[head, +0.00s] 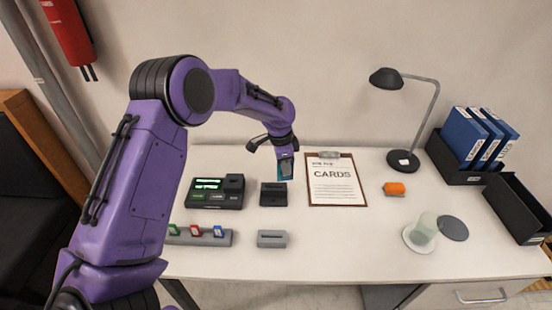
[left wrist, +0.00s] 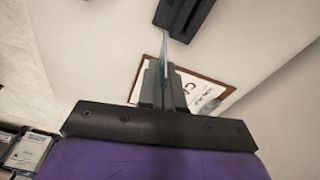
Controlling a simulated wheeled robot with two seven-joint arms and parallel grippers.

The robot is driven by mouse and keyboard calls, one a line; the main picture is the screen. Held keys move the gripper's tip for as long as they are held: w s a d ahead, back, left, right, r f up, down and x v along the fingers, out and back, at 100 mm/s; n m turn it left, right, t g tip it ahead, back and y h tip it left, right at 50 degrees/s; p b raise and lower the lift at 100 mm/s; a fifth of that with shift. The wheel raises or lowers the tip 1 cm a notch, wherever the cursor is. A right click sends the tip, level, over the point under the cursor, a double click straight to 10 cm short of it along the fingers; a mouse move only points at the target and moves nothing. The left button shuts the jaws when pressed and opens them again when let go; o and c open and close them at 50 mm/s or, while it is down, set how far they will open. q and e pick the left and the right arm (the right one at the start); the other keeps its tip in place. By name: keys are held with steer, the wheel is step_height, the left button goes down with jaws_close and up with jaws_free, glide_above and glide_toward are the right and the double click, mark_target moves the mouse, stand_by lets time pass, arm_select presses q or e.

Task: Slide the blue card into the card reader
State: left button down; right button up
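My left gripper (head: 285,156) points down with a thin blue-teal card (head: 286,170) between its fingers. The card hangs upright just above the back of a small black box (head: 273,195), which looks like the card reader. In the left wrist view, the left gripper (left wrist: 164,85) is shut on the card (left wrist: 165,50), seen edge-on. The card's far end comes close to the dark box (left wrist: 186,14); I cannot tell whether they touch or whether the card is in a slot. My right gripper is not in view.
A black device with green displays (head: 215,191) stands left of the box. In front are a grey rack with small coloured cards (head: 200,236) and a grey slotted block (head: 272,239). A clipboard (head: 335,182) lies to the right, then an orange object (head: 394,188) and glass (head: 424,229).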

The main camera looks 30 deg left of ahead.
arm_select(q)
steer(key=a+f+b, duration=0.1)
steer(key=f+b, duration=0.1)
steer(key=a+f+m+b, duration=0.1)
steer(key=a+f+b, duration=0.1)
steer(key=w+a+f+m+b, duration=0.1)
steer(key=a+f, duration=0.1)
steer(key=f, duration=0.1)
steer(key=shift+b, duration=0.4)
steer(key=shift+d+p, duration=0.1)
steer(key=shift+p, duration=0.2)
steer(key=shift+f, duration=0.25)
steer(key=shift+p, duration=0.4)
stand_by(0.4)
